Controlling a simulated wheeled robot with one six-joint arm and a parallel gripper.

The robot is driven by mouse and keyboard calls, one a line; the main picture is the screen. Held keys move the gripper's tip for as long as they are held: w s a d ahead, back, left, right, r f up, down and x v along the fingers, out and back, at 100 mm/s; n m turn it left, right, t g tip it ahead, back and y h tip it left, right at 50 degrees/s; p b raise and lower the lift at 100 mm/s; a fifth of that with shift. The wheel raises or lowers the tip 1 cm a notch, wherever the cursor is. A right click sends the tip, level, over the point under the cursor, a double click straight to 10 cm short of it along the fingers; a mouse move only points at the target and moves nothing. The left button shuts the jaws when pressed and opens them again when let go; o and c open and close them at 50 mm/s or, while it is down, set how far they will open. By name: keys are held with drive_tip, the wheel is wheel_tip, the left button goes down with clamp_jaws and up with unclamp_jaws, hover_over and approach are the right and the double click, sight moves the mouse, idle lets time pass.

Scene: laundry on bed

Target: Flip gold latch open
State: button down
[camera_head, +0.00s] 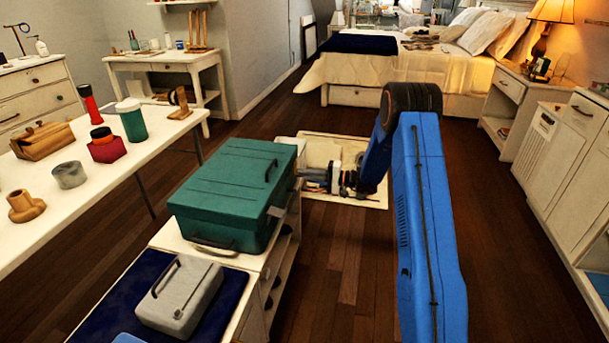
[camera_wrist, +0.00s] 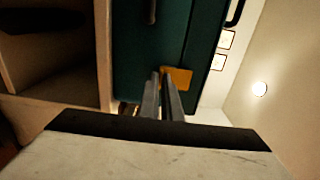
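A teal case (camera_head: 235,185) with dark handles stands closed on a white cabinet. Its teal side fills the upper middle of the wrist view (camera_wrist: 150,45). The gold latch (camera_wrist: 178,77) is a small flat plate at the edge of that side; I cannot make it out in the head view. My gripper (camera_wrist: 160,76) points at the case, its two narrow fingers close together with nothing visible between them. The fingertips overlap the latch's left edge in the picture; I cannot tell whether they touch it. In the head view my wrist is right of the case.
A grey case (camera_head: 180,295) lies on a dark blue cloth (camera_head: 110,310) in front of the teal case. The white cabinet (camera_head: 255,320) has open shelves facing right. A white table (camera_head: 60,220) with jars stands at left. The wooden floor at right is clear.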

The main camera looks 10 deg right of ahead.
drive_tip(key=shift+d+r, duration=0.1)
wheel_tip(320, 180, up, 8)
drive_tip(key=d+g+h, duration=0.1)
drive_tip(key=g+h, duration=0.6)
drive_tip(key=h, duration=0.6)
drive_tip(key=shift+s+h, duration=0.35)
drive_tip(key=shift+h, duration=0.05)
drive_tip(key=shift+d+g, duration=0.1)
drive_tip(key=shift+g, duration=0.2)
drive_tip(key=c, duration=2)
unclamp_jaws()
drive_tip(key=shift+r, duration=0.1)
drive_tip(key=shift+r, duration=0.1)
